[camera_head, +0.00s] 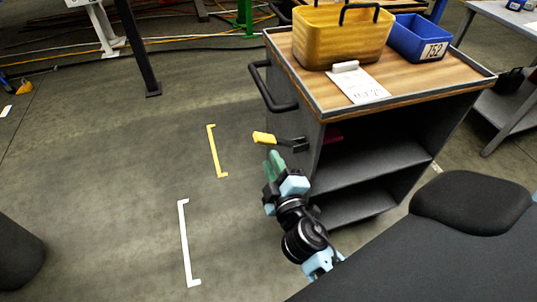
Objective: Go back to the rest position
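My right gripper (274,162) has green fingers and is in front of the left side of a wheeled-looking cart (330,112). Its fingers point up and away in the picture, just below a yellow-ended dark lever (265,138) on the cart's side. I see no object in the fingers, but they overlap in this view, so I cannot tell whether they are open. My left gripper is not in view.
The cart has a dark handle (274,98) on its left and carries a yellow basket (340,40), a blue bin (420,38) and a paper sheet (360,86). A dark post (138,50) stands at the back left. The floor around the yellow and white marks is clear.

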